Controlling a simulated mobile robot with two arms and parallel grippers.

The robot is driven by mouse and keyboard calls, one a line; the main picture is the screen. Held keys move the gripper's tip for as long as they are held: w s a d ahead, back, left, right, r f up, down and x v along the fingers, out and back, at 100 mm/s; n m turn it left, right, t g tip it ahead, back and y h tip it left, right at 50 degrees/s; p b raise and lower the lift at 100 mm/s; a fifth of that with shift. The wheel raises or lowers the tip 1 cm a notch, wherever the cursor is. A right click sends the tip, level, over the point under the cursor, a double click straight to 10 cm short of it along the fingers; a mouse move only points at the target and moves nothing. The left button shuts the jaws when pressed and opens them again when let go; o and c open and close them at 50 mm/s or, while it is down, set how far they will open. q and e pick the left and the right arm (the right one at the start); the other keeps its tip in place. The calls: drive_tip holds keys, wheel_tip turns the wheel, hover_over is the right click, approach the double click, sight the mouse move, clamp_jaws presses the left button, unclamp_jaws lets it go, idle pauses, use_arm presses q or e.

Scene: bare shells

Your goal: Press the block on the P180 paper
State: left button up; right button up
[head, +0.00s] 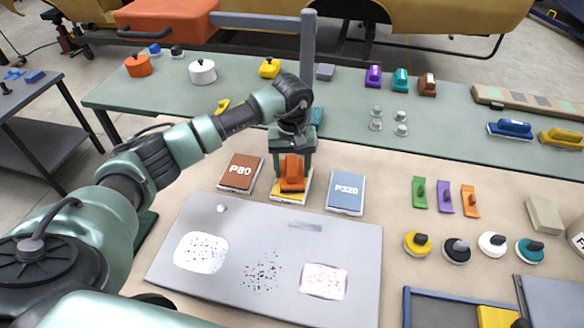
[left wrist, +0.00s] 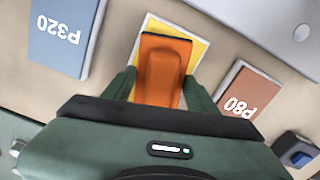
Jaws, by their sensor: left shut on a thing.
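My left gripper (head: 292,160) is shut on an orange sanding block (head: 292,178), which it holds from above. The block is over the yellow paper pad (head: 277,195), between the other two pads. In the left wrist view the orange block (left wrist: 163,65) sits between the green fingers, with the yellow pad (left wrist: 198,50) showing around its edges. The pad's label is covered, so I cannot read P180 on it. The block looks very close to the pad or on it; I cannot tell whether they touch. My right gripper is not in view.
The brown P80 pad (head: 240,173) lies to the left and the blue P320 pad (head: 346,192) to the right. A grey panel (head: 240,225) with speckled patches lies in front. Small coloured tools and round knobbed pucks (head: 457,250) stand at right.

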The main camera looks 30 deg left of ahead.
sight(292, 165)
use_arm(q)
drive_tip(key=shift+f+b, duration=0.35)
drive_tip(key=shift+s+f+b, duration=0.1)
drive_tip(key=shift+b, duration=0.2)
idle(1.7)
wheel_tip(292, 165, up, 2)
drive_tip(key=shift+p, duration=0.55)
drive_tip(key=shift+r+p, duration=1.1)
drive_tip(key=shift+r, duration=1.5)
